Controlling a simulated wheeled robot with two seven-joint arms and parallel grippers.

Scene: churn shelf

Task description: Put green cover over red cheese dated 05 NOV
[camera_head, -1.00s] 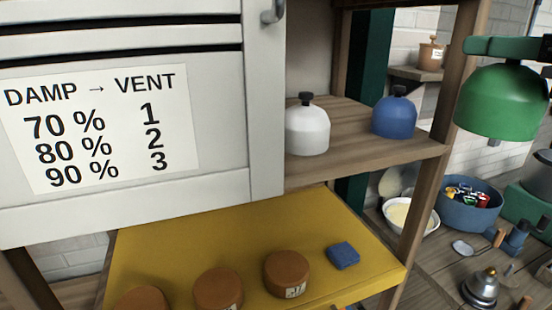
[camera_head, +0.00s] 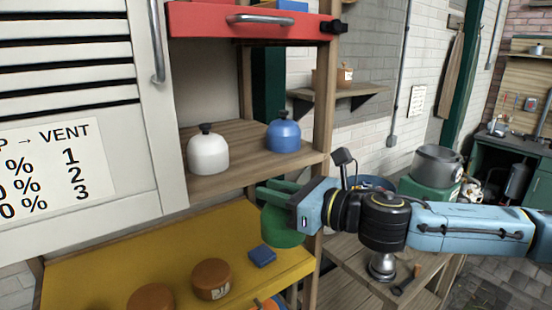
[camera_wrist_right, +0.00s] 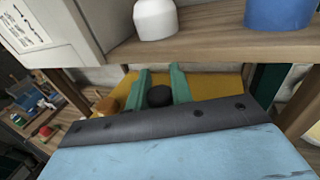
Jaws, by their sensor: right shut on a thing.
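My right gripper (camera_head: 278,192) is shut on the black knob (camera_wrist_right: 160,96) of the green cover (camera_head: 284,232). It holds the cover at the right end of the yellow shelf (camera_head: 90,262), beside the wooden post. Two round red-brown cheeses stand on that shelf: one (camera_head: 212,279) with a pale label on its side, and one (camera_head: 152,297) cut by the lower picture edge. The label's date is too small to read. A brownish round thing (camera_wrist_right: 106,105) shows left of the fingers in the right wrist view. My left gripper is not in view.
A blue block (camera_head: 262,256) lies between the cheeses and the green cover. A white cover (camera_head: 208,153) and a blue cover (camera_head: 284,134) stand on the shelf above. A louvred door (camera_head: 150,190) hangs at left, and a red drawer front (camera_head: 250,27) is above.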

